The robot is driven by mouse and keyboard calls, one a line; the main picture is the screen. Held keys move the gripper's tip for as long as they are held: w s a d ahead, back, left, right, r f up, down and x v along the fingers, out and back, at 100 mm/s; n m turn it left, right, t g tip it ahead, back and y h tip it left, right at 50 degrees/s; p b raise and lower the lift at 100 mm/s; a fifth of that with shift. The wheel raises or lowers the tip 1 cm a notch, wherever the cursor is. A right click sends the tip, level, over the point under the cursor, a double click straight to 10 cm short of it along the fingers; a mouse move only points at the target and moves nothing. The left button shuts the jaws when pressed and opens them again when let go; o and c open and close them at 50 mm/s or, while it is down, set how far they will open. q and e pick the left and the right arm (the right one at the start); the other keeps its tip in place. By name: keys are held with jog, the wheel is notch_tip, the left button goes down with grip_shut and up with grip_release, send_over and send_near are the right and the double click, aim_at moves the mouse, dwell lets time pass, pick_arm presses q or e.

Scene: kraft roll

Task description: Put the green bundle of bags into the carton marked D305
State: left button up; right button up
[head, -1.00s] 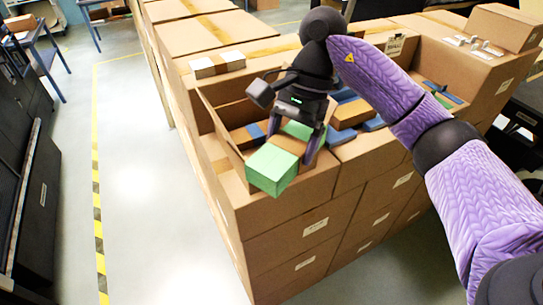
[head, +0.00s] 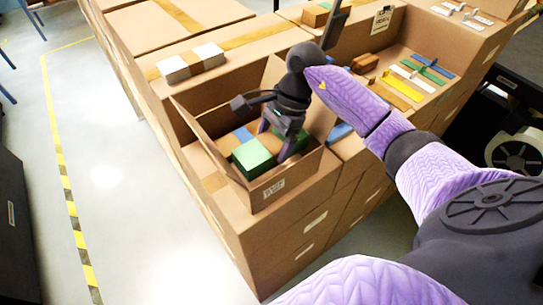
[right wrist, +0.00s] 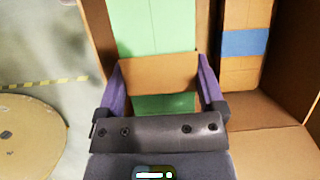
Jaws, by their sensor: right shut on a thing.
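My right gripper (head: 275,130) is shut on a green bundle with a brown band. The green bundle (head: 252,158) is at the mouth of an open brown carton (head: 268,193), within its walls as seen in the head view. I cannot tell whether it rests on anything. In the right wrist view the fingers (right wrist: 165,90) grip the bundle at its brown band (right wrist: 160,73), with green (right wrist: 155,28) showing on both sides. The carton's front label (head: 273,188) is too small to read. My left gripper is not in view.
A blue bundle with brown (right wrist: 245,43) lies beside the held one. An open carton to the right holds coloured strips (head: 403,89) and has a white card (head: 382,18) on it. A white bundle (head: 190,62) lies on a closed carton behind. Clear floor is at the left.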

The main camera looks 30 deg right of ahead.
aim_at(268, 175)
notch_tip(268, 175, down, 7)
jog(key=shift+w+r, duration=0.1)
jog(key=shift+f, duration=0.25)
jog(key=o, duration=1.2)
jog(key=shift+o, duration=0.2)
jog(key=shift+r+p, duration=0.25)
jog(key=shift+p, duration=0.05)
jog(key=b+v, duration=0.2)
jog(key=v, duration=0.9)
jog(key=shift+d+r, duration=0.15)
jog(key=shift+r, duration=0.35)
